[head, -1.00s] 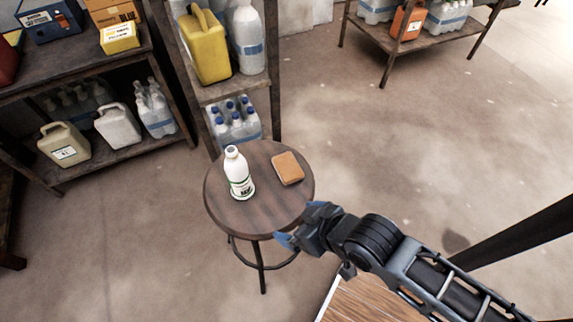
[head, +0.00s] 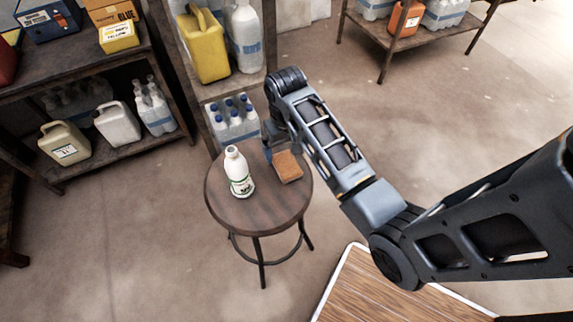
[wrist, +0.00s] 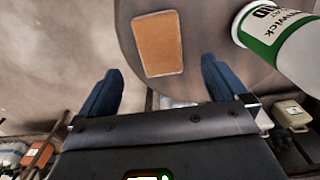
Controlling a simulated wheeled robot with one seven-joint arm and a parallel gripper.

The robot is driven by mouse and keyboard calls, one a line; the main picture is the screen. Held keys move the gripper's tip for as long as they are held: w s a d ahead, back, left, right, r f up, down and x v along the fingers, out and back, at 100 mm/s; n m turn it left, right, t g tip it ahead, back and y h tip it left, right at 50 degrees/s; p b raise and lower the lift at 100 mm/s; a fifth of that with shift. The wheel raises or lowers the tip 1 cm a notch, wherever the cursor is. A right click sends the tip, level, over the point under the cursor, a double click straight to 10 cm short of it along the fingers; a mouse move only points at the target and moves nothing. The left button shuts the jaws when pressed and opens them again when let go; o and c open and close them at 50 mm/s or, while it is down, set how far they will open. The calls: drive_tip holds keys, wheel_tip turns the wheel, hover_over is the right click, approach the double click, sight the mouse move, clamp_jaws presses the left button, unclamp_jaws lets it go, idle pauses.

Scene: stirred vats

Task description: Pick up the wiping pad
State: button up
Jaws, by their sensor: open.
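The wiping pad (head: 288,167) is a flat orange-brown rectangle lying on the round wooden stool (head: 245,212). In the wrist view the pad (wrist: 158,44) lies flat on the stool top, just beyond and between my two blue fingertips. My gripper (wrist: 160,82) is open and empty, with nothing between its fingers. In the head view my gripper (head: 270,152) is at the far edge of the stool beside the pad, partly hidden by my wrist.
A white bottle with a green label (head: 239,172) stands on the stool left of the pad; it also shows in the wrist view (wrist: 282,40). A shelf with jugs and a bottle pack (head: 233,122) stands just behind the stool.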

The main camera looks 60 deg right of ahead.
sight(287, 164)
wheel_tip(287, 164, down, 6)
drive_tip(key=shift+s+f, duration=0.1)
drive_tip(key=shift+f, duration=0.15)
drive_tip(key=shift+c, duration=0.4)
drive_tip(key=c, duration=1)
